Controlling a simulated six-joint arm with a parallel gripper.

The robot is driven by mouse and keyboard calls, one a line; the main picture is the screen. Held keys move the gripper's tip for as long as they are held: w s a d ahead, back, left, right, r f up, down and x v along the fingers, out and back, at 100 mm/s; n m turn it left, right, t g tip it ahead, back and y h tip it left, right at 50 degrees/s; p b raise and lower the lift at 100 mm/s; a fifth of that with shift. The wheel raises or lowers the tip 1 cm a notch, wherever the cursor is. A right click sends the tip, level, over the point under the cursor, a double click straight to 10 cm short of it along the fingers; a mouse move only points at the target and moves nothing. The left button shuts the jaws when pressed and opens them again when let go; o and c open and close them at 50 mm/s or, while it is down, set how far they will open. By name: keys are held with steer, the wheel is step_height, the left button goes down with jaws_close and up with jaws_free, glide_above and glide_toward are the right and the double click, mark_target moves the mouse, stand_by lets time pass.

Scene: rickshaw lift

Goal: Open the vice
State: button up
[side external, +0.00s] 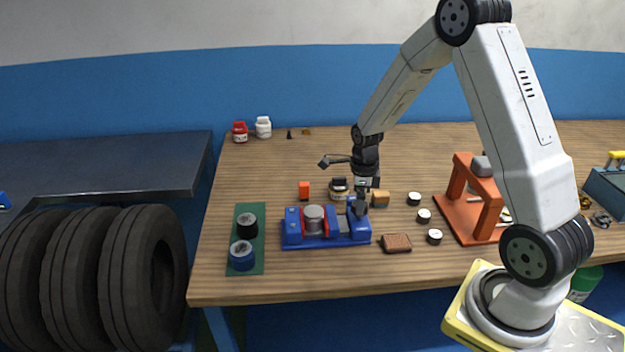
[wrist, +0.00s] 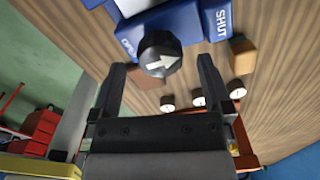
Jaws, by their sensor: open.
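The blue vice (side external: 295,232) lies on the wooden bench, with red jaws either side of a grey metal cylinder (side external: 314,217). In the side view my gripper (side external: 361,200) points down over the vice's right end, largely hiding the knob.
A brown block (side external: 396,243) lies just right of the vice. Several small white-topped discs (side external: 424,215) and an orange press (side external: 460,215) stand farther right. A green mat (side external: 247,262) with dark rolls is to the left.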

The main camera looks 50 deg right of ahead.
steer(key=shift+f, duration=0.8)
steer(key=c, duration=1.3)
